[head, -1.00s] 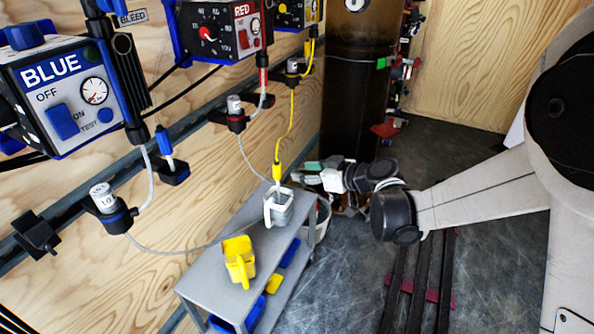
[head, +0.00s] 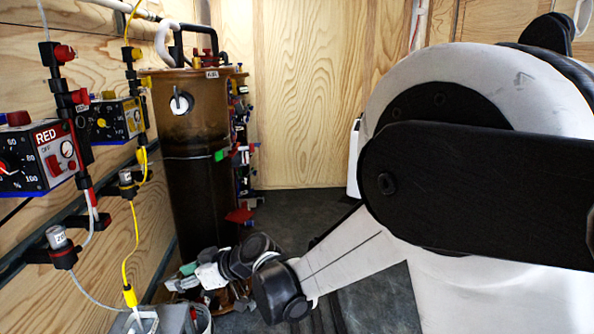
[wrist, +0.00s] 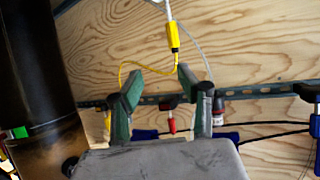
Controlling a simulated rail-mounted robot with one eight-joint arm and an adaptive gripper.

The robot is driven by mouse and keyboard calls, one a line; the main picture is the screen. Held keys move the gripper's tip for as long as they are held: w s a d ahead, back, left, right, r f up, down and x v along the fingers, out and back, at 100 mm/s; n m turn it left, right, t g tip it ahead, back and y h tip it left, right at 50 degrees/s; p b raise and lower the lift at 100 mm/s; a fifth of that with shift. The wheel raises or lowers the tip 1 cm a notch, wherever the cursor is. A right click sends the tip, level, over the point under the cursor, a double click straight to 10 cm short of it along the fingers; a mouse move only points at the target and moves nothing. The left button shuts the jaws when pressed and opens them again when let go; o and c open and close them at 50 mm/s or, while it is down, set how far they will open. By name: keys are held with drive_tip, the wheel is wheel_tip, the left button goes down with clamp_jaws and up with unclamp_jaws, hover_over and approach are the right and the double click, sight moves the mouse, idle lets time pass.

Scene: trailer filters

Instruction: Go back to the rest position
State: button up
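My gripper (wrist: 160,80) shows in the wrist view with its two green-padded fingers apart and nothing between them. Beyond the fingers are the wood wall and a yellow connector (wrist: 174,38) on a cable. In the head view my gripper (head: 180,281) is low at left centre, in front of the base of the brown tank (head: 195,210). Its fingers are small and partly hidden by the wrist there. My arm reaches in from the right side, bent low over the dark floor.
The red control box (head: 35,160) and yellow control box (head: 115,118) hang on the left wall. A grey cart (head: 125,322) with a white-handled item (head: 147,321) is at the bottom edge. The tank stands just behind my gripper. Dark floor (head: 300,205) is open behind my arm.

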drive_tip(key=s+d+r+m+t+h, duration=0.1)
drive_tip(key=s+d+r+m+h, duration=0.15)
drive_tip(key=d, duration=0.65)
drive_tip(key=s+d+r+m+t+h, duration=0.1)
drive_tip(key=d+r+m, duration=0.15)
drive_tip(key=d, duration=0.65)
drive_tip(key=s+d+r+m+t+h, duration=0.1)
drive_tip(key=d+r+m+t+h, duration=0.15)
drive_tip(key=d, duration=0.65)
drive_tip(key=s+d+m+h, duration=0.35)
drive_tip(key=s+d, duration=0.45)
drive_tip(key=d, duration=0.3)
drive_tip(key=s+d+m+h, duration=0.35)
drive_tip(key=s+d, duration=0.35)
drive_tip(key=d, duration=0.4)
wheel_tip(320, 180, up, 17)
drive_tip(key=p, duration=1.8)
drive_tip(key=shift+s+y, duration=0.25)
drive_tip(key=shift+y, duration=0.05)
drive_tip(key=shift+d+m, duration=0.1)
drive_tip(key=shift+m, duration=0.15)
